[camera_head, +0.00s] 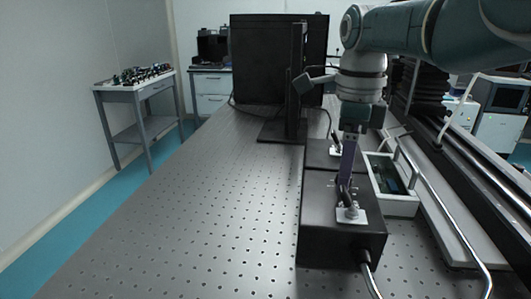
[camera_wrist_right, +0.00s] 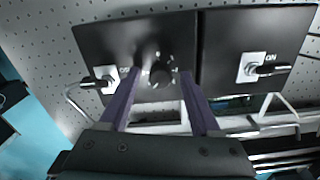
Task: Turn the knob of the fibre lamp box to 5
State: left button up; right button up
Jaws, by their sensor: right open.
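The fibre lamp box is the near black box (camera_head: 325,235) on the optical table; in the wrist view it is the left black box (camera_wrist_right: 110,45). Its round dark knob (camera_wrist_right: 160,75) has small marks around it; the number it points to is too small to read. A toggle switch on a pale plate (camera_wrist_right: 101,81) sits left of the knob, and shows at the box's front in the head view (camera_head: 351,214). My right gripper (camera_head: 346,184) points down over the box, its two purple fingers (camera_wrist_right: 160,74) apart on either side of the knob. Contact cannot be told. My left gripper is not in view.
A second black box (camera_wrist_right: 255,35) with an ON/OFF switch (camera_wrist_right: 262,68) stands beside it, behind it in the head view (camera_head: 318,156). A white-framed tray (camera_head: 402,206) and bent metal rails lie right. A black monitor (camera_head: 297,85) stands behind. The perforated table (camera_head: 190,220) is clear at left.

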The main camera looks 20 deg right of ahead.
jog(key=shift+r+p, duration=0.3)
jog(key=shift+r, duration=0.15)
notch_tip(320, 180, up, 5)
jog(key=p, duration=0.3)
notch_tip(320, 180, up, 4)
jog(key=shift+r, duration=0.1)
